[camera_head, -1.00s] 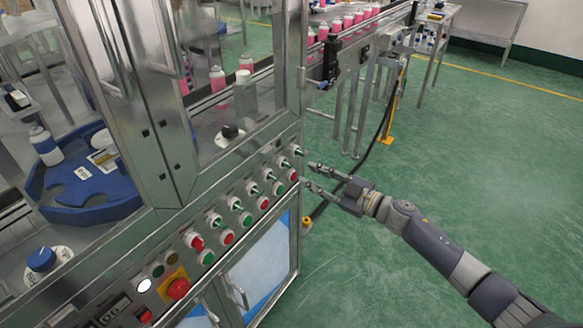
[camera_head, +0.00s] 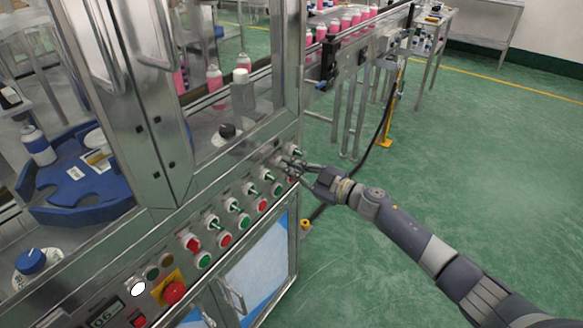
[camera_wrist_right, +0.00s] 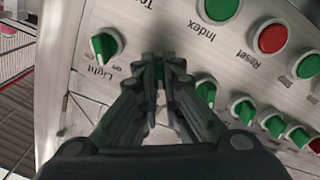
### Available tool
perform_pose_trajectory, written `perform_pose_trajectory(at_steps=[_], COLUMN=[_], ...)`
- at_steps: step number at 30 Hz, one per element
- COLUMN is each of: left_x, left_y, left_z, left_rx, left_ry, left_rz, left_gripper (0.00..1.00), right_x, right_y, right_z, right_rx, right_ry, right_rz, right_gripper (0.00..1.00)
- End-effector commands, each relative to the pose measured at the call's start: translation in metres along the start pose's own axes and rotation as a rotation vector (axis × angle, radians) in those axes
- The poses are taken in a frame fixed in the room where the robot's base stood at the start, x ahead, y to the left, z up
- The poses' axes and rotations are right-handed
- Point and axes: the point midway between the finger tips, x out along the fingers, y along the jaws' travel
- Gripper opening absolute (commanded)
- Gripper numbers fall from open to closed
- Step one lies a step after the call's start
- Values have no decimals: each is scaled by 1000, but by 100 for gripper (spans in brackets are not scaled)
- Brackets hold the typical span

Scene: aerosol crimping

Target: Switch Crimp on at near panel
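The near panel (camera_head: 222,196) carries rows of green selector knobs and red and green buttons. My right gripper (camera_head: 287,166) is at the panel's far right end, just below the last green knob (camera_head: 297,152). In the right wrist view, the fingertips (camera_wrist_right: 165,66) are close together, with a green knob (camera_wrist_right: 158,73) between them. The fingers hide most of this knob and its label, so I cannot read whether it is Crimp. The knob marked Light (camera_wrist_right: 104,46) is to its left, and another green knob (camera_wrist_right: 206,91) is to its right. My left gripper is not in view.
Buttons labelled Index (camera_wrist_right: 221,8) and Reset (camera_wrist_right: 270,38) lie close to the fingers. A red emergency button (camera_head: 174,292) is at the panel's near end. Glass doors and a metal frame stand above the panel. The green floor (camera_head: 470,170) to the right is clear.

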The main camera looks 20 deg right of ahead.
Motion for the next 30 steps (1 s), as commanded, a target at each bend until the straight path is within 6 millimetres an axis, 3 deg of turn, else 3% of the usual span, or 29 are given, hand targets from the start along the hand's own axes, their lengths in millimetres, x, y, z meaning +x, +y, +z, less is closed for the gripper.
perform_pose_trajectory(at_steps=[14,30], left_x=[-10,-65], left_y=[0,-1], left_z=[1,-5], left_rx=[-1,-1], left_ry=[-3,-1], left_rz=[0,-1], left_gripper=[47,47], right_x=[0,0], right_y=[1,3], right_z=[-2,-4], right_rx=[51,481], right_ry=[0,-1], right_rz=[0,0], right_gripper=[0,0])
